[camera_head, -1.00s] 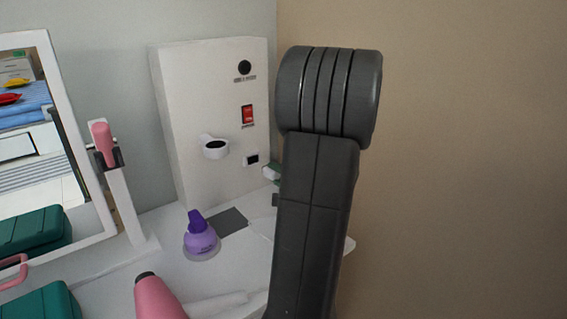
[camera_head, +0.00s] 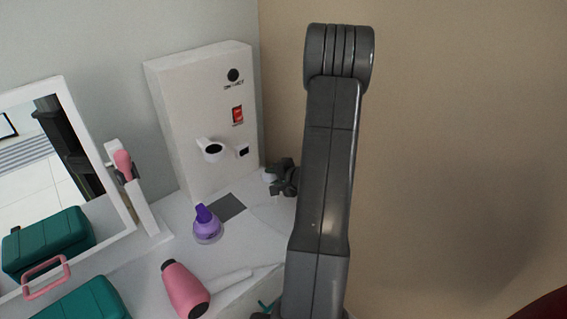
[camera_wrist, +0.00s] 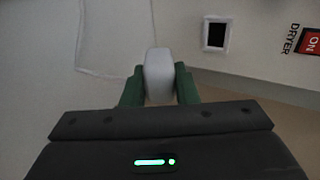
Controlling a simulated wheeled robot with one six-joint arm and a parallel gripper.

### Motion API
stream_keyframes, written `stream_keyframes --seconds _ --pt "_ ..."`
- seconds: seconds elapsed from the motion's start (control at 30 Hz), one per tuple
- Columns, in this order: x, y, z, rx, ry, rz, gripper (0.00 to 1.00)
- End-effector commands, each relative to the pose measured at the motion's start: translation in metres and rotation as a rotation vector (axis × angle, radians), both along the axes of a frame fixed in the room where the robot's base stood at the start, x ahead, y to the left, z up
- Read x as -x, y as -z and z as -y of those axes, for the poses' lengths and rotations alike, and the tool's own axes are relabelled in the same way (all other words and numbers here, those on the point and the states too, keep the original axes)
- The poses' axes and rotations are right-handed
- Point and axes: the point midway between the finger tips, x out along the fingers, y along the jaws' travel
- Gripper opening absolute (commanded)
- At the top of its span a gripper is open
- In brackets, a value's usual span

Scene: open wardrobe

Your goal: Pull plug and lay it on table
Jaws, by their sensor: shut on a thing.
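A white plug (camera_wrist: 158,76) is held between the two green fingers of my gripper (camera_wrist: 159,88) in the wrist view. In the head view the plug (camera_head: 269,175) is a small pale shape at my gripper (camera_head: 280,180), partly hidden by the fingers. The gripper is just above the right end of the white table (camera_head: 262,208). The dark square socket (camera_head: 242,151) on the white wall box is empty; it also shows in the wrist view (camera_wrist: 216,35), apart from the plug. A thin cord shows faintly at upper left in the wrist view.
A pink hair dryer (camera_head: 184,290) lies in front. The white box (camera_head: 195,95) has a red switch (camera_head: 237,116) and a ring holder (camera_head: 211,150). A mirror and green case are left.

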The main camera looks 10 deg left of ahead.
Motion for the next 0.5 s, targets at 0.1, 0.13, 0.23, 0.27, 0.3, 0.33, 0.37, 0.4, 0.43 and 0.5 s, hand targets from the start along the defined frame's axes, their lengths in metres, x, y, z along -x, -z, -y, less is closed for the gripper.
stream_keyframes --seconds 0.1,0.13,0.23,0.27,0.3,0.33,0.37,0.4,0.43,0.5 --pt "0.003 0.0 -0.005 0.014 -0.013 -0.011 0.0" --pt "0.003 0.001 -0.006 0.016 -0.015 -0.012 0.0" --pt "0.004 0.006 -0.006 0.018 -0.017 -0.014 0.0" --pt "0.004 0.007 -0.006 0.019 -0.017 -0.014 0.0" --pt "0.004 0.01 -0.006 0.018 -0.017 -0.014 0.0" --pt "0.004 0.013 -0.006 0.018 -0.017 -0.014 0.0" --pt "0.004 0.016 -0.006 0.019 -0.016 -0.015 0.0" --pt "0.004 0.02 -0.006 0.018 -0.016 -0.016 0.0" --pt "0.004 0.023 -0.006 0.019 -0.016 -0.015 0.0" --pt "0.004 0.029 -0.006 0.018 -0.016 -0.015 0.0"
